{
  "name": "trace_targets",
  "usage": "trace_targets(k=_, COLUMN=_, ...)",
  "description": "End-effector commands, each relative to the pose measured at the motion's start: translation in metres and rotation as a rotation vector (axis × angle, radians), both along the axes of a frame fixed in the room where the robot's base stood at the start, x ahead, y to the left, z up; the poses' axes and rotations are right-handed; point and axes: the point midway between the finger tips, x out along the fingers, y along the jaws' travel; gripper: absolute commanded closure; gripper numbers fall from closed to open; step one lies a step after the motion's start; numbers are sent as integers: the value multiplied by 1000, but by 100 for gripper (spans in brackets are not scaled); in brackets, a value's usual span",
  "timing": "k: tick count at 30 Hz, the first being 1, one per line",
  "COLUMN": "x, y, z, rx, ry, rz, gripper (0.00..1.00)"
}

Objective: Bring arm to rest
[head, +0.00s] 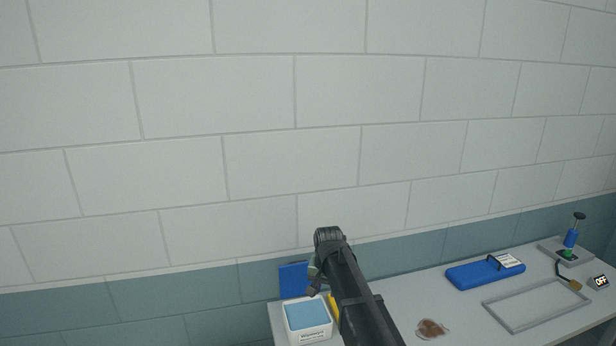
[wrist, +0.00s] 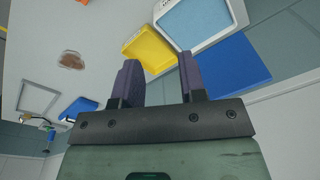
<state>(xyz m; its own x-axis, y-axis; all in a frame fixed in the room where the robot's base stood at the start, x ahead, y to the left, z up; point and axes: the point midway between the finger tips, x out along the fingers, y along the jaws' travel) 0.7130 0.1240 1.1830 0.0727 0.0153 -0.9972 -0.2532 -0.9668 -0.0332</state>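My gripper shows in the wrist view (wrist: 157,82) with its two dark purple fingers apart and nothing between them. In the head view my dark arm reaches up from the bottom edge over the left part of the table. The gripper's fingers cannot be made out there. Past the fingers in the wrist view are a yellow tray (wrist: 150,47) and a white box with a light blue top (wrist: 193,17). The gripper is above the table and touches nothing that I can see.
The pale table (head: 455,325) runs along a block wall (head: 260,110).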

Motion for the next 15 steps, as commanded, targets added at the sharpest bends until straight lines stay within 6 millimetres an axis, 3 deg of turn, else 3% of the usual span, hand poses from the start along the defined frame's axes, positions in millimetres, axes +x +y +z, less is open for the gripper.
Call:
trace_targets(k=1, x=-60, y=-25, z=-34, rx=-11, ry=15, rz=95, gripper=62)
trace_targets(k=3, x=-121, y=-52, z=-59, rx=-22, ry=36, rz=221, gripper=62)
trace_targets(k=7, x=-217, y=-93, z=-102, rx=-28, ry=65, rz=328, gripper=62)
trace_targets(k=10, x=-260, y=-113, z=-129, rx=-26, ry=70, rz=291, gripper=62)
trace_targets(k=12, x=-264, y=-121, z=-140, rx=-26, ry=70, rz=269, gripper=62)
trace_targets(k=15, x=-259, y=-125, z=-138, rx=-25, ry=69, rz=257, gripper=62)
